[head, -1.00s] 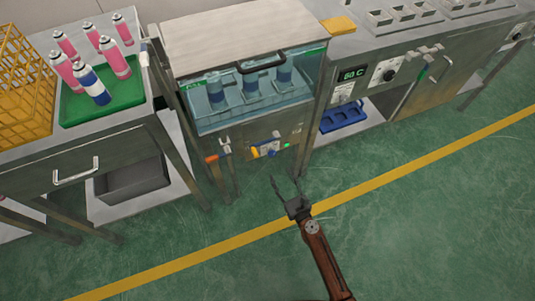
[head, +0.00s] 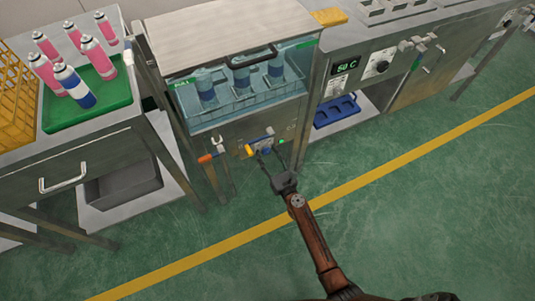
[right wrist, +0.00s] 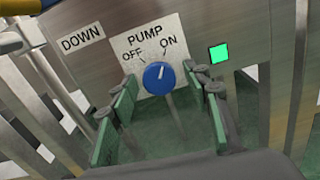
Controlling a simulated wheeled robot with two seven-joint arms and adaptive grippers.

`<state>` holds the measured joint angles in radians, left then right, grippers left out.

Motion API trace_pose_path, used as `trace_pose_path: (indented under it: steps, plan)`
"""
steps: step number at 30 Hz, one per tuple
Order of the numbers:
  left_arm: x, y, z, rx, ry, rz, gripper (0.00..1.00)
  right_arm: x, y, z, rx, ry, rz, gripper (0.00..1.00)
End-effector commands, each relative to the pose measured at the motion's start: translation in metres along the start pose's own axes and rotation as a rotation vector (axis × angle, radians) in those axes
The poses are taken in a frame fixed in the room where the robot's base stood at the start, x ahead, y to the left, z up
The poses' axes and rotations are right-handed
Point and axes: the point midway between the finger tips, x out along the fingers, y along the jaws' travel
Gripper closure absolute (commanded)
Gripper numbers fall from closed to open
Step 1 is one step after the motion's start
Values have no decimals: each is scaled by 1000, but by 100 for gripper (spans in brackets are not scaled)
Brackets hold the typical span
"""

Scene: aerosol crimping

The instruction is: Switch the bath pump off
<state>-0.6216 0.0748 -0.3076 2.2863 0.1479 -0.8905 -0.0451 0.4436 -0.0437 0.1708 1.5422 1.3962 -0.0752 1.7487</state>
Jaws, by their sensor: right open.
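The bath pump knob (right wrist: 159,77) is a blue round dial on a white plate (right wrist: 148,45) marked PUMP, OFF and ON. Its pale pointer line tilts up and right, toward ON. A square green light (right wrist: 219,54) glows to the right of the plate. My right gripper (right wrist: 160,112) is open, with one finger on each side of the knob in the right wrist view; I cannot tell whether they touch it. In the head view my right gripper (head: 273,160) is at the front panel below the water bath (head: 245,90). My left gripper is not in view.
Left of the knob are a DOWN label (right wrist: 81,38) and, in the head view, a lever with an orange end (head: 206,158). A green tray (head: 107,104) of spray cans stands on the left bench. The green floor in front is clear.

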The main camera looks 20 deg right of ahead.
Motion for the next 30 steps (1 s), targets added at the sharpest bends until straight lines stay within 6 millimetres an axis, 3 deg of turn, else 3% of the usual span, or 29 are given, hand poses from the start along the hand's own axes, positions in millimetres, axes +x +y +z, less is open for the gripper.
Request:
trace_pose_path:
  steps: [2,21,30]
  plan:
    - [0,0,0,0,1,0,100,0,0,0,0,0,0,56]
    - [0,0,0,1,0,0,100,-1,0,0,-1,0,-1,98]
    - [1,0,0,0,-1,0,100,-1,-1,0,-45,1,0,98]
